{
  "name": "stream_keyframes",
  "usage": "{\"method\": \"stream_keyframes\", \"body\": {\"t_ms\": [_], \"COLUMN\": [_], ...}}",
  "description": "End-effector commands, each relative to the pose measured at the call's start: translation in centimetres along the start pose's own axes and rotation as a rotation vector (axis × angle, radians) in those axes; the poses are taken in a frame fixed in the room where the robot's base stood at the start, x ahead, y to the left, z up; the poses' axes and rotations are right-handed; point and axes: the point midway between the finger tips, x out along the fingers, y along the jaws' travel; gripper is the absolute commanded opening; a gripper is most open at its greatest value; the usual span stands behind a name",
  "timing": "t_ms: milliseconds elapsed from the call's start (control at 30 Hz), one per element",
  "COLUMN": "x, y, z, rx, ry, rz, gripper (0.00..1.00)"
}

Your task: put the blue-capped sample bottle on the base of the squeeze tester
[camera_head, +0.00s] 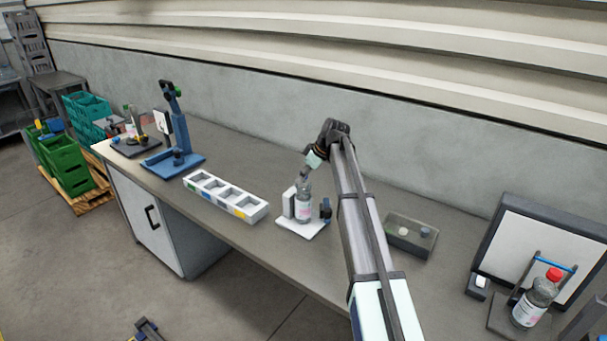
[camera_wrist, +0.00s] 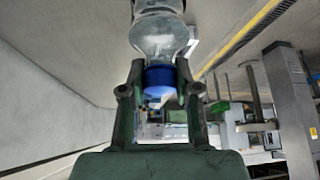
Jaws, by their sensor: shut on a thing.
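The blue-capped sample bottle (camera_head: 304,204) is clear with a pale pink label, and upright in the head view. My gripper (camera_head: 305,178) is above it, shut on its cap. In the wrist view, the blue cap (camera_wrist: 158,77) is between my two fingers (camera_wrist: 160,92), with the clear bottle body (camera_wrist: 158,35) beyond. The squeeze tester (camera_head: 299,230) has a white base, a white upright plate left of the bottle and a dark blue part to its right. The bottle is between these parts, over the base. I cannot tell if its bottom touches the base.
A white compartment tray (camera_head: 222,205) lies left of the tester and a blue stand (camera_head: 175,157) farther left. A grey open box (camera_head: 410,250) is to the right. A red-capped bottle (camera_head: 536,300) stands before a white panel (camera_head: 530,245). The wall runs behind the bench.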

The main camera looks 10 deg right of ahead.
Motion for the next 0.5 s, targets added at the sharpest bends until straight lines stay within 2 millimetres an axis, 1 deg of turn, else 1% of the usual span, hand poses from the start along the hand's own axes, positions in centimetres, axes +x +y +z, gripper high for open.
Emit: {"method": "stream_keyframes", "body": {"t_ms": [400,433,500], "x": [0.52,0.58,0.51], "y": [0.03,0.02,0.02], "z": [0.25,0.31,0.27], "rx": [-0.001,0.000,0.000], "ry": [0.002,0.001,0.001], "rz": [0.002,0.001,0.001], "gripper": [0.00,0.35,0.56]}}
